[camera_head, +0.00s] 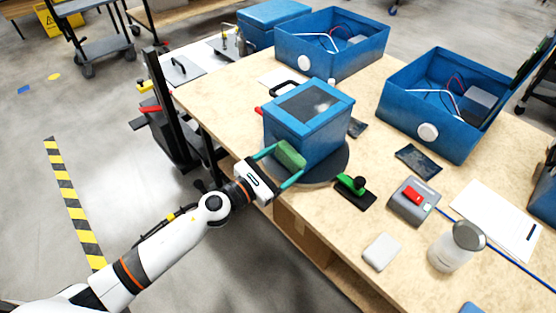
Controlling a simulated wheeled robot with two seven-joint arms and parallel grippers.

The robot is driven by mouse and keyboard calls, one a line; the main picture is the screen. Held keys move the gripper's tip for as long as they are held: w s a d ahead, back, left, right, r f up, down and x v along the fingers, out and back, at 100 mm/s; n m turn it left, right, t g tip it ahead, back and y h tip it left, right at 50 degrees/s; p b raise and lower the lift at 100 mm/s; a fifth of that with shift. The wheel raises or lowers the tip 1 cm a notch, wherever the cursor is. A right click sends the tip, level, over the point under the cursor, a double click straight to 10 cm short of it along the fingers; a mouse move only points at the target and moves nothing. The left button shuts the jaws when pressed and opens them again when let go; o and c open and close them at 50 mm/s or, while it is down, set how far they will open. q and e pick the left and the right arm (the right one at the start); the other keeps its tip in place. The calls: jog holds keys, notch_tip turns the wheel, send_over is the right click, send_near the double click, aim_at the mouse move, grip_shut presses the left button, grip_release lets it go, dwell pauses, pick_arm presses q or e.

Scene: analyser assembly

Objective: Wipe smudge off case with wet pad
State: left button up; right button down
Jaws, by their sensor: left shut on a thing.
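The blue case (297,138) stands upright on a dark round plate (335,168) on the table. Its lid has a dark window (308,103) with a pale, hazy smudge (321,107) on the right part, and a black handle at the back left. My left gripper (287,161) is shut on a green pad (290,153) at the case's near left side, below the lid. I cannot tell whether the pad touches the case. My right gripper is not in view.
Two open blue boxes (328,62) (424,130) with wires stand behind and to the right. A green-handled tool (352,185), a grey device with a red switch (413,199), a jar (455,249) and a pale block (381,252) sit on the wooden table (330,230).

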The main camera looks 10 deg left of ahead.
aim_at(276, 152)
pick_arm(q)
jog(key=shift+w+a+f+b, duration=0.1)
jog(key=shift+w+a+b, duration=0.55)
jog(key=shift+w+a, duration=0.4)
jog(key=shift+a, duration=0.35)
jog(key=w+a+b, duration=0.2)
jog(key=shift+w+a, duration=0.1)
jog(key=shift+a, duration=0.3)
jog(key=shift+w+a+b, duration=0.8)
jog(key=shift+a+b, duration=0.1)
jog(key=shift+a, duration=0.05)
jog(key=shift+w+a, duration=0.2)
jog(key=shift+a, duration=0.1)
